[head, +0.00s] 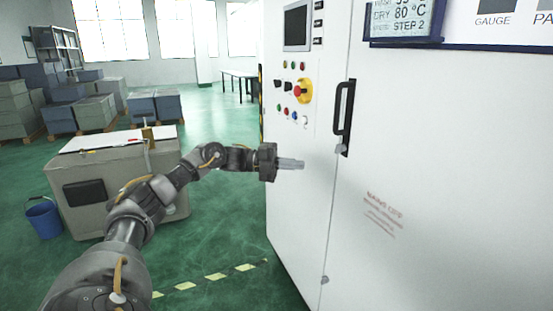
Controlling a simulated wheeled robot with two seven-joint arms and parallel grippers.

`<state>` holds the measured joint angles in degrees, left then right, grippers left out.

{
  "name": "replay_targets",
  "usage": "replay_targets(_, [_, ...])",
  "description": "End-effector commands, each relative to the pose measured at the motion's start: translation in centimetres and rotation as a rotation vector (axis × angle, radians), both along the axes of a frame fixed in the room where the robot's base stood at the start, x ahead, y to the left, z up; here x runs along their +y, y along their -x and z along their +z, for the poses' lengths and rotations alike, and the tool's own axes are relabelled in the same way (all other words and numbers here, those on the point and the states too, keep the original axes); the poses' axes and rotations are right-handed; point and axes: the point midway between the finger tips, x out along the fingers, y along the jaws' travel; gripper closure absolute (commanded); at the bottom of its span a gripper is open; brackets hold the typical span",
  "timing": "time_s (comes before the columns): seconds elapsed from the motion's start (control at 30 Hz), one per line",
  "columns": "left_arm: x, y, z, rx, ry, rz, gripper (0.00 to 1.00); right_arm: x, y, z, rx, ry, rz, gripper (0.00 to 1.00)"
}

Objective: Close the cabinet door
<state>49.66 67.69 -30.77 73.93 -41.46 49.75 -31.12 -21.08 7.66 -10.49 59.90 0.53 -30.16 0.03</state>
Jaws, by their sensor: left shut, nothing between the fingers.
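The white cabinet (420,180) fills the right side of the head view. It has a black vertical handle (343,112), a small lock below it and a seam running down to a small fitting near the floor. I cannot tell which panel is the door or whether it stands ajar. My left gripper (297,163) is shut and empty, its fingers pointing right in front of the panel left of the handle. I cannot tell whether the fingertips touch the panel. My right gripper is not in view.
A control panel with a screen (297,27), buttons and a red-yellow switch (304,90) is above my left gripper. A grey box-shaped unit (120,180) and a blue bucket (44,217) stand left. Stacked crates (65,100) are behind. Green floor is clear around a striped line.

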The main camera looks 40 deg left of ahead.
Motion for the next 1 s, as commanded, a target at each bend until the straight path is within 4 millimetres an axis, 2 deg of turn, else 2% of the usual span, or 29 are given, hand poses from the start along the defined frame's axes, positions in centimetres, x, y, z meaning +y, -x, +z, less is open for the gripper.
replay_targets(0.03, [0.9, -0.4, 0.4, -0.006, 0.002, 0.004, 1.00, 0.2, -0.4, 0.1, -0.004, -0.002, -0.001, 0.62])
replay_targets(0.23, [3.3, -1.2, 0.6, -0.008, 0.002, -0.006, 1.00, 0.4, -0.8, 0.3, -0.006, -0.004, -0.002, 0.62])
replay_targets(0.43, [5.7, -1.4, 0.5, -0.007, 0.001, -0.005, 1.00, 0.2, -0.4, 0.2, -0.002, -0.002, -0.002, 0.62])
replay_targets(0.73, [7.7, -1.6, 0.3, -0.004, 0.004, -0.006, 1.00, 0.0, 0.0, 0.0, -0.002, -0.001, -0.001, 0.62])
replay_targets(1.0, [8.2, -1.6, 0.3, -0.005, 0.002, -0.006, 1.00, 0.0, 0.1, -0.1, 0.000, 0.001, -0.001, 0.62])
